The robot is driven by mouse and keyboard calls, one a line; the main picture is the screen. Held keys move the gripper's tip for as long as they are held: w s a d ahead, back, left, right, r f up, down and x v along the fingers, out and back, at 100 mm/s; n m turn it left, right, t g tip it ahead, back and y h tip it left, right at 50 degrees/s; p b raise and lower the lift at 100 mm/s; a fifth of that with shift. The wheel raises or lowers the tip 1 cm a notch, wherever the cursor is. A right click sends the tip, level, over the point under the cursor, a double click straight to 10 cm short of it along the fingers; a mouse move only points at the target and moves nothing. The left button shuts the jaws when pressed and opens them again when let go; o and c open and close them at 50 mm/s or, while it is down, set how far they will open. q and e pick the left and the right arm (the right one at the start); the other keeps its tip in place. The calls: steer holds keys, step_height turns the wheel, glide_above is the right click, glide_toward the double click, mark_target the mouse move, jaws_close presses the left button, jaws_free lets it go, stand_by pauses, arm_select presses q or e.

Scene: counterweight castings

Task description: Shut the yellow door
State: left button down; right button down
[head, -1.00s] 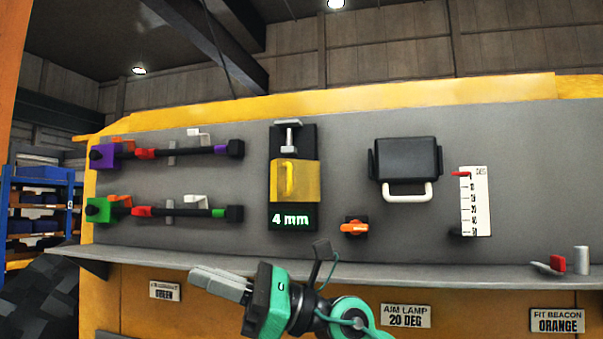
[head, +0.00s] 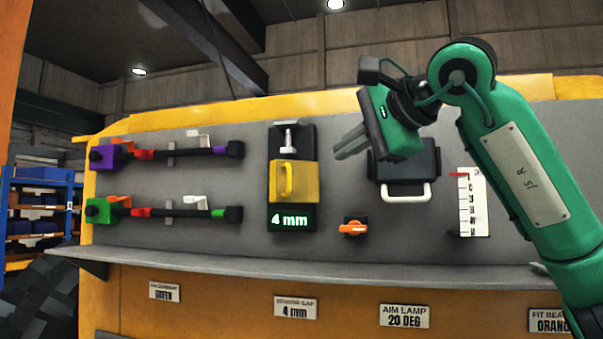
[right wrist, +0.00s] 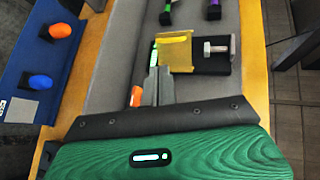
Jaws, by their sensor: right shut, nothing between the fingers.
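A yellow panel with a yellow handle (head: 308,178) sits on a black backing plate on the grey wall, under a silver bolt and above a green "4 mm" display. It is the only door-like yellow part I see; whether it stands open or shut is unclear in the head view. In the right wrist view the yellow panel (right wrist: 174,56) lies beyond the fingertips. My right gripper (head: 343,149) is shut and empty, raised in front of the wall, right of the yellow panel and apart from it in the picture. My left gripper is out of view.
A black lamp box with a white handle (head: 405,193) is partly hidden behind my right gripper. An orange knob (head: 353,228) and a scale (head: 472,205) are nearby. Two clamp bars (head: 190,152) are at left. A grey ledge (head: 270,260) runs below.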

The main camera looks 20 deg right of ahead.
steer(key=p, duration=0.7)
glide_toward(290, 174)
steer(key=x, duration=0.3)
steer(key=f+x, duration=0.1)
steer(key=x, duration=0.3)
steer(key=shift+s+f, duration=0.1)
steer(key=shift+s, duration=0.1)
steer(key=shift+b, duration=0.35)
steer(key=shift+w+a+m+t+h+b, duration=0.3)
steer(key=shift+w+a+m+h+b, duration=0.15)
steer(key=shift+a+m+h, duration=0.45)
steer(key=w+a+m+h, duration=0.1)
steer(key=w+a+h, duration=0.1)
steer(key=w+a, duration=0.2)
steer(key=shift+w+a, duration=0.3)
steer(key=shift+w, duration=1.25)
